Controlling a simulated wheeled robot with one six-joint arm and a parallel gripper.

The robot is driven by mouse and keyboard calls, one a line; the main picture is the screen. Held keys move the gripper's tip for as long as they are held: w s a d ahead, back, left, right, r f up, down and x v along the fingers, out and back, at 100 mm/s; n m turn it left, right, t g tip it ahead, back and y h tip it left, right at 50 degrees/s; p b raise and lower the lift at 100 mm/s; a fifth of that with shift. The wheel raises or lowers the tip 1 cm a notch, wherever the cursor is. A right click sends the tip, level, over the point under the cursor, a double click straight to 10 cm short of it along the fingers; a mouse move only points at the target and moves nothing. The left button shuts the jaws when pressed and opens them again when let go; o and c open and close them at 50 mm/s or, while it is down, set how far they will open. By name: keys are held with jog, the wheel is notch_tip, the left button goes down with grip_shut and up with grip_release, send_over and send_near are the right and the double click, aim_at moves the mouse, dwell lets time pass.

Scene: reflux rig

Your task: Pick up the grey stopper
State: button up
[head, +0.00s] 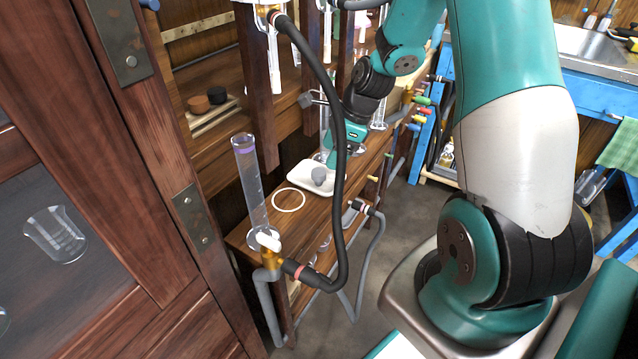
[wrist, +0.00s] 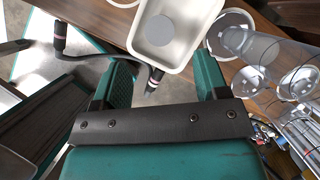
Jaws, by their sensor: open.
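The grey stopper (head: 319,176) sits in a small white tray (head: 300,181) on the wooden bench. In the wrist view the stopper (wrist: 173,31) is a round grey disc inside the tray (wrist: 149,48), beyond my fingertips. My gripper (wrist: 162,70) is open, with its two teal fingers apart and nothing between them. In the head view my gripper (head: 335,150) is just behind and above the tray, apart from the stopper. Its fingertips are partly hard to make out there.
A tall measuring cylinder (head: 249,185) and a white ring (head: 289,200) stand left of the tray. A black hose (head: 338,130) hangs in front of the bench. Clear glassware (wrist: 270,55) is close to my right finger in the wrist view.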

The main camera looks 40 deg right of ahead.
aim_at(319, 172)
jog(key=b+x, duration=0.3)
jog(key=x, duration=0.3)
jog(key=shift+w+a+f, duration=0.15)
jog(key=shift+w+a, duration=0.05)
jog(key=shift+a, duration=0.1)
jog(key=shift+c, duration=0.4)
jog(key=c, duration=0.9)
